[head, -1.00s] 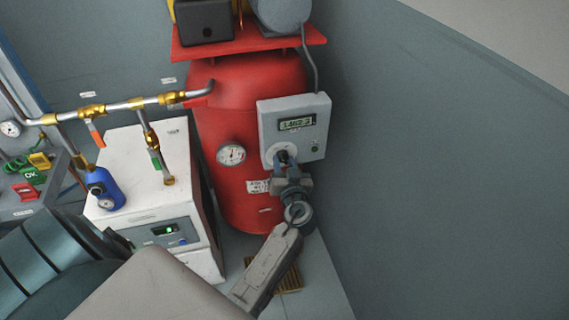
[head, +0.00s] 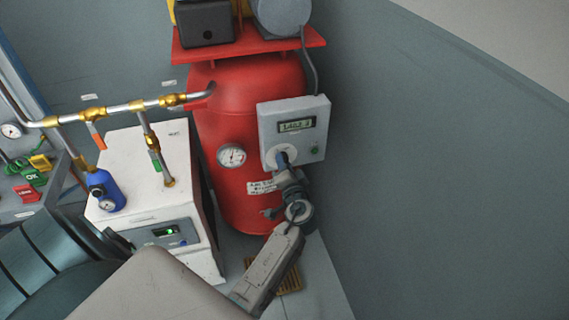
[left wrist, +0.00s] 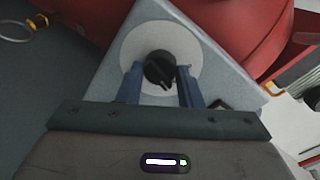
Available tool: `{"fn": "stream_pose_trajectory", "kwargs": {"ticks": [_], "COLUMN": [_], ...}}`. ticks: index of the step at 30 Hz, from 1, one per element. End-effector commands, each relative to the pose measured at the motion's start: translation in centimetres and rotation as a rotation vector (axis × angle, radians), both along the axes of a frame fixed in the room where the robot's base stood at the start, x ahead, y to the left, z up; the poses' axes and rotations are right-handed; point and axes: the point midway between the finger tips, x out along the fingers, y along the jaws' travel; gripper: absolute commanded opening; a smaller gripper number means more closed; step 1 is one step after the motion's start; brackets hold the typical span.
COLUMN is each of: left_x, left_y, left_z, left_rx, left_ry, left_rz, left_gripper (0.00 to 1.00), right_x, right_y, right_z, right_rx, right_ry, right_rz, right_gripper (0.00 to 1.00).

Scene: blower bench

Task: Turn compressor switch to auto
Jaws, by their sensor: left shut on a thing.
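The compressor's grey control box (head: 307,118) is on the front of the red tank (head: 235,110). It has a small lit display, a green button and a round pale switch plate (left wrist: 128,50). The black switch knob (left wrist: 160,68) sits at the middle of that plate. My left gripper (head: 282,158) reaches the plate from below. In the left wrist view its two blue fingers stand either side of the knob, shut on it. The knob's pointer is tilted in that view. The knob is hidden behind the gripper in the head view, and I cannot read any position labels.
A white dryer unit (head: 150,190) with a lit panel stands left of the tank. Pipes with brass valves (head: 140,104) run above it, and a blue filter (head: 104,190) hangs at its left. The grey wall (head: 440,170) to the right is bare.

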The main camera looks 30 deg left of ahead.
Motion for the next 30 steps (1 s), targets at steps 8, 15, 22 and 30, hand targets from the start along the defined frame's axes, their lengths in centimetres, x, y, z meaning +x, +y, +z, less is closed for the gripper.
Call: {"fn": "stream_pose_trajectory", "kwargs": {"ticks": [8, 15, 22, 30], "left_x": [0.1, 0.1, 0.1, 0.1], "left_y": [0.0, 0.0, 0.0, 0.0], "left_z": [0.3, 0.3, 0.2, 0.2], "left_rx": [0.113, 0.162, 0.177, 0.177], "left_ry": [0.128, 0.185, 0.201, 0.201], "left_rz": [0.001, 0.0, 0.0, 0.0], "left_gripper": [0.1, 0.1, 0.1, 0.1], "right_x": [-1.6, -2.4, -2.7, -2.7], "right_y": [-0.2, -0.2, -0.2, -0.2], "right_z": [-1.0, -1.5, -1.6, -1.7], "right_rx": [0.0, 0.0, 0.0, 0.0], "right_ry": [0.005, 0.007, 0.007, 0.007], "right_rz": [-0.002, -0.004, -0.004, -0.004], "right_gripper": [0.0, 0.0, 0.0, 0.0]}}
